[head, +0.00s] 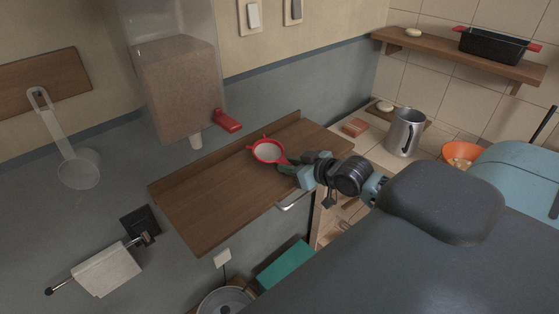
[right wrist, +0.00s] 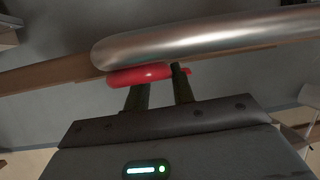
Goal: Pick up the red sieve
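The red sieve (head: 267,151), a red ring with a pale mesh bowl, lies on the wooden shelf top (head: 205,203). Its handle side points toward my right gripper (head: 287,169), which reaches in from the right at the shelf's front edge. In the right wrist view, a red part of the sieve (right wrist: 138,76) lies across the tips of my right gripper (right wrist: 160,88). The two fingers stand apart with a gap between them. I cannot tell whether they touch the sieve. My left gripper is not in view.
A metal bar handle (head: 295,201) sits below the shelf's front edge and crosses the right wrist view closely (right wrist: 200,37). The shelf's left part is clear. A metal jug (head: 405,133) stands right.

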